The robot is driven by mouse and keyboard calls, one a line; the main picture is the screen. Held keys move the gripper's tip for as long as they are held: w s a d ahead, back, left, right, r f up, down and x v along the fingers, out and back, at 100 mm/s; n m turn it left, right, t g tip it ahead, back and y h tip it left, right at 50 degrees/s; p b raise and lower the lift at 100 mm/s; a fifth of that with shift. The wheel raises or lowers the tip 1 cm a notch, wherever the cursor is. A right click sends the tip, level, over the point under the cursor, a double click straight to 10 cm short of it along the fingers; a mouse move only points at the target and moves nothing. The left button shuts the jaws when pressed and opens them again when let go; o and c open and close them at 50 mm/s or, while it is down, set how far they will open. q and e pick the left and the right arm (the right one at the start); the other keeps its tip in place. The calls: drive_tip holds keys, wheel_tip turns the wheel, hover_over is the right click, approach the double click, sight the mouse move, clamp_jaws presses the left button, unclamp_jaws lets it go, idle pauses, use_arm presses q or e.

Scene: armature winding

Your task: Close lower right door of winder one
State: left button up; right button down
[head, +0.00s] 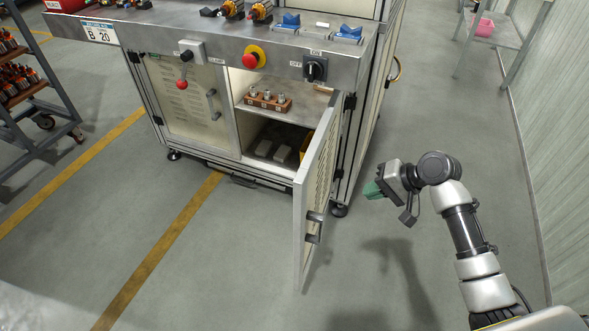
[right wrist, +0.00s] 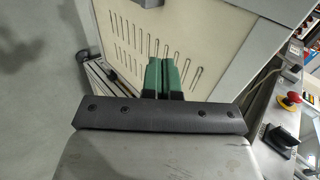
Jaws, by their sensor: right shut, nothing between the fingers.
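The lower right door (head: 316,195) of the winder stands wide open, swung out toward me from its hinge side at the cabinet's right edge. Its black handle (head: 314,228) is on the face turned to the right. My right gripper (head: 372,189) has green fingertips and is to the right of the door, apparently apart from it. In the right wrist view the fingers (right wrist: 164,78) are shut side by side with nothing between them, in front of a pale slotted panel (right wrist: 190,35) that looks like the door's outer face. My left gripper is out of view.
The open compartment holds a brown block with metal pieces (head: 267,99) on its shelf. The lower left door (head: 187,102) is shut. An emergency button (head: 253,57) and a rotary switch (head: 315,68) are above.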

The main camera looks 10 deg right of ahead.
wheel_tip(320, 180, up, 2)
drive_tip(key=w, duration=0.1)
drive_tip(key=b, duration=0.1)
approach(313, 190)
wheel_tip(313, 190, down, 3)
drive_tip(key=shift+y, duration=0.3)
drive_tip(key=w+a, duration=0.1)
drive_tip(key=w+a+f, duration=0.1)
drive_tip(key=a, duration=0.1)
drive_tip(key=shift+a+f, duration=0.15)
drive_tip(key=shift+f, duration=0.05)
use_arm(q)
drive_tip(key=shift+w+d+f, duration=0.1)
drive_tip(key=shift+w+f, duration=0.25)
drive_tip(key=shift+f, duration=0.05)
use_arm(e)
drive_tip(key=shift+w+a, duration=0.15)
drive_tip(key=shift+a, duration=0.2)
drive_tip(key=shift+a, duration=0.1)
